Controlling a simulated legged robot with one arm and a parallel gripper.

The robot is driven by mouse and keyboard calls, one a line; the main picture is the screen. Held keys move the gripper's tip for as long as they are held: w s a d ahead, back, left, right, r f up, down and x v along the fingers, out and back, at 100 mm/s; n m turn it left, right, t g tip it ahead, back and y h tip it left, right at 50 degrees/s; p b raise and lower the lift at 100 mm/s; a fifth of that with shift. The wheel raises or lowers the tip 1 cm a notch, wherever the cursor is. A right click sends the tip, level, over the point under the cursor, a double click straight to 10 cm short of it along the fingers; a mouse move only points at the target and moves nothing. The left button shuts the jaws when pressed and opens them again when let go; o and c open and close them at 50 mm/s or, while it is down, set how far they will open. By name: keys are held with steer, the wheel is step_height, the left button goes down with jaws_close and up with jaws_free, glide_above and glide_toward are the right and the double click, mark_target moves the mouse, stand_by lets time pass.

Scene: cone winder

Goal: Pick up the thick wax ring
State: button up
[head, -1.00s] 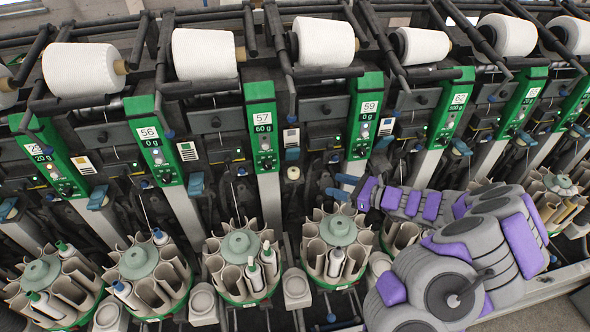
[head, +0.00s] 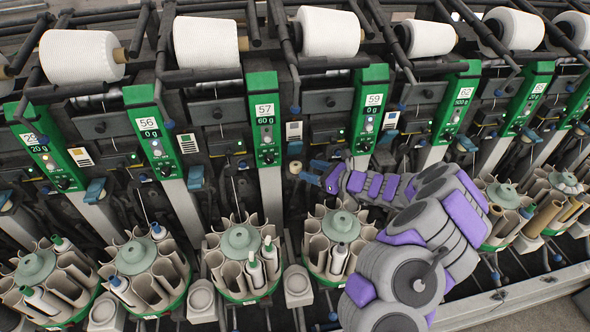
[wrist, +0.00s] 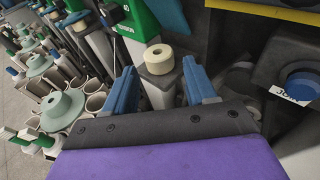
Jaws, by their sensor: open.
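The thick wax ring is a small cream-coloured ring (head: 295,168) on a grey post between the units marked 57 and 59 in the head view. In the wrist view the wax ring (wrist: 158,59) sits on top of the post, its centre hole facing up. My gripper (head: 308,172) is just right of the ring in the head view. In the wrist view my gripper (wrist: 160,82) has its two blue fingers apart, with the ring visible between and beyond their tips. The gripper is open and empty. I cannot tell the exact gap to the ring.
Round magazines of tubes, such as this one (head: 240,242), stand below the row of units. A green panel (head: 264,120) rises left of the ring and another (head: 370,110) right. White yarn cones (head: 206,48) line the top. A blue knob (wrist: 303,85) is at the right.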

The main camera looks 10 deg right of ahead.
mark_target(301, 167)
steer(key=b+x, duration=0.1)
steer(key=x, duration=0.3)
steer(key=shift+f+b, duration=0.1)
steer(key=shift+b, duration=0.2)
steer(key=shift+w+a, duration=0.3)
steer(key=shift+a, duration=0.1)
steer(key=shift+d, duration=0.1)
steer(key=c, duration=0.8)
